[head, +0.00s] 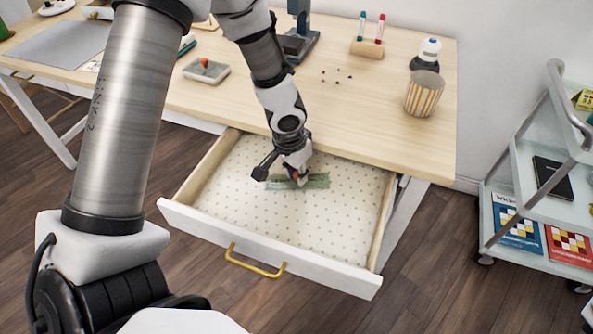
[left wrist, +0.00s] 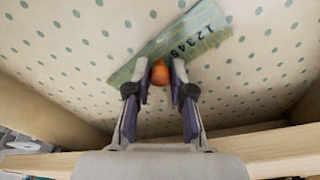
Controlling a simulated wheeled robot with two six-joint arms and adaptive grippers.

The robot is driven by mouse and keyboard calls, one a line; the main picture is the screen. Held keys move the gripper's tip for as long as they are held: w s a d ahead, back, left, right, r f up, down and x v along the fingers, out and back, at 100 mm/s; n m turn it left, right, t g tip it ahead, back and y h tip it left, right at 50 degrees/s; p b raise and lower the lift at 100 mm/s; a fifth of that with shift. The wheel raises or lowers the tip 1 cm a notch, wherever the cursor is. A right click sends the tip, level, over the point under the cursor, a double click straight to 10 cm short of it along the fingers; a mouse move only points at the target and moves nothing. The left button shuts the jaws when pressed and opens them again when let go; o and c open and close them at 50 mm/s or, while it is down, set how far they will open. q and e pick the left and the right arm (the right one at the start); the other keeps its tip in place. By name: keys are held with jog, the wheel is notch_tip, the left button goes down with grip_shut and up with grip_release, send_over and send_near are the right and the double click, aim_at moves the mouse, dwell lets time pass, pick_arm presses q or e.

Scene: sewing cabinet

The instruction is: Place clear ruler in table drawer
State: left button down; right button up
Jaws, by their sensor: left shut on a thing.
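The clear ruler (head: 318,181) is a greenish see-through strip lying low over the dotted lining of the open table drawer (head: 235,192). In the left wrist view the ruler (left wrist: 205,28) shows printed numbers and an orange knob (left wrist: 159,73) at its near edge. My left gripper (head: 297,178) reaches down into the drawer. In the left wrist view its fingers (left wrist: 160,78) are closed around the orange knob. I cannot tell whether the ruler fully touches the drawer bottom. My right gripper is out of view.
The drawer is pulled out, with a yellow handle (head: 256,262) on its white front. The rest of its inside is bare. On the tabletop (head: 330,115) stand a striped cup (head: 424,94), a small dish (head: 206,71) and a pen holder (head: 367,49). A white cart (head: 530,200) stands at right.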

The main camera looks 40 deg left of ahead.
aim_at(291, 185)
pick_arm(q)
jog(key=shift+f, duration=0.2)
jog(key=c, duration=1)
grip_release()
jog(key=shift+r, duration=0.1)
jog(key=shift+r, duration=0.15)
jog(key=r+p, duration=0.1)
jog(key=r, duration=0.3)
jog(key=s+r+p, duration=0.1)
jog(key=r+p, duration=0.1)
jog(key=r, duration=0.2)
jog(key=r+p, duration=0.2)
jog(key=r, duration=0.2)
jog(key=shift+s+a, duration=0.15)
jog(key=shift+s, duration=0.25)
